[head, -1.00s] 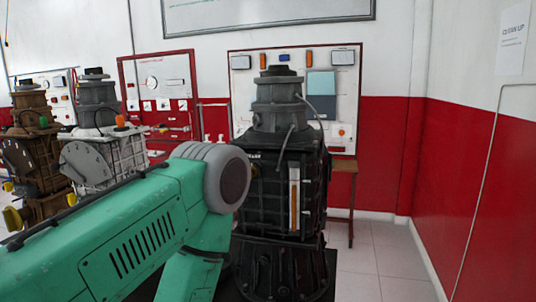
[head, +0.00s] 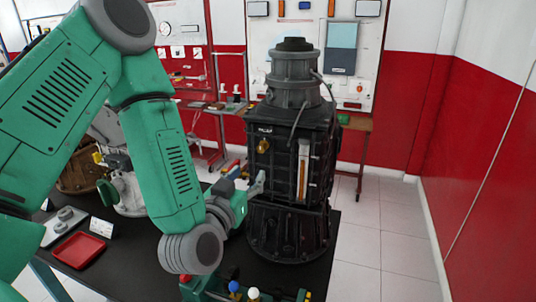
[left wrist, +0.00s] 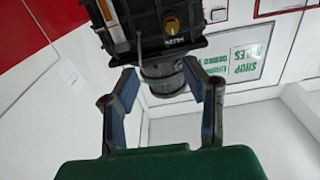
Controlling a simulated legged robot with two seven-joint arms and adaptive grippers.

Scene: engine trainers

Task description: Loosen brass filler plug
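The black engine trainer (head: 285,195) stands upright on the dark bench right of centre. A brass plug (head: 263,146) sits on its upper left face, below a small white label. The plug also shows as a round brass knob (left wrist: 171,24) near the top of the left wrist view, where the trainer appears upside down. My left gripper (head: 246,179) is left of the trainer, lower than the plug. In the left wrist view its two fingers (left wrist: 160,72) are spread, with nothing held between them. The plug is apart from both fingers. My right gripper is not in view.
A red tray (head: 78,250) and a grey tray (head: 62,226) lie on the bench (head: 122,275) at left. A green rack (head: 275,296) with coloured knobs is at the front edge. Another trainer (head: 127,190) stands behind my left arm. Floor is clear at right.

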